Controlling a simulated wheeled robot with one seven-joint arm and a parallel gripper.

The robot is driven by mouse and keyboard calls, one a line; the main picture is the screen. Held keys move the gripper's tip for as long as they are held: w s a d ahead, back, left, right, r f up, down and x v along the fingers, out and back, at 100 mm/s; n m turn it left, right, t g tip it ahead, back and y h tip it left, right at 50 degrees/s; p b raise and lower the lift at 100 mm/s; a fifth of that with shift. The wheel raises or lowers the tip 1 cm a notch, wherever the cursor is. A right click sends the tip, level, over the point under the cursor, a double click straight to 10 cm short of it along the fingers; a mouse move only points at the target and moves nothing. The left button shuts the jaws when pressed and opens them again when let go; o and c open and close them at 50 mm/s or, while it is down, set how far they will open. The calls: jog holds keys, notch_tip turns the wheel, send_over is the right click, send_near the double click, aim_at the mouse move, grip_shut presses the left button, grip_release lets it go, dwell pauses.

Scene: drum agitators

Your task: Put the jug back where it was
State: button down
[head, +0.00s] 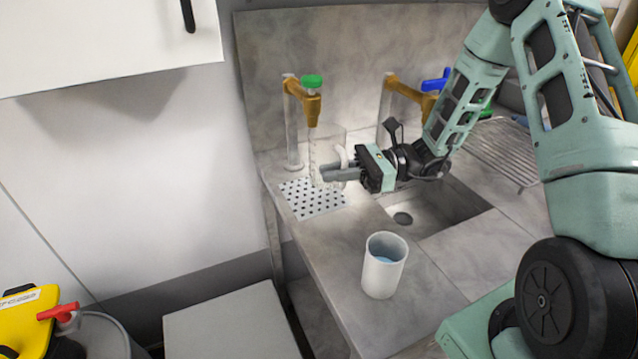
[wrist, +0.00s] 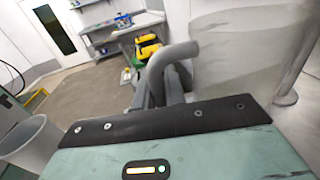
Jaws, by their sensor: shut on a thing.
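The jug (head: 325,148) is clear and hard to see against the grey wall, below the left tap with the green knob (head: 312,81). Its handle faces my gripper (head: 335,173), which is shut on that handle. The jug's base is at the back of the white mat with dark dots (head: 312,203); I cannot tell whether it rests there or hangs just above. In the wrist view the jug (wrist: 235,60) looks upright and fills the upper right, with its curved handle (wrist: 165,55) between the fingers.
A white beaker with blue liquid (head: 384,268) stands on the counter in front of the sink (head: 404,218). A second tap with a blue knob (head: 437,80) is behind my wrist. A wire rack (head: 500,150) lies at right. Bare counter surrounds the beaker.

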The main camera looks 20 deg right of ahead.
jog(key=a+f, duration=0.1)
jog(key=a+f+p, duration=0.1)
jog(key=a, duration=0.1)
jog(key=shift+w+a+f, duration=0.1)
jog(key=shift+w+f, duration=0.25)
jog(key=shift+f, duration=0.4)
jog(key=shift+f, duration=0.2)
jog(key=c, duration=1.5)
grip_release()
jog(key=shift+o, duration=0.2)
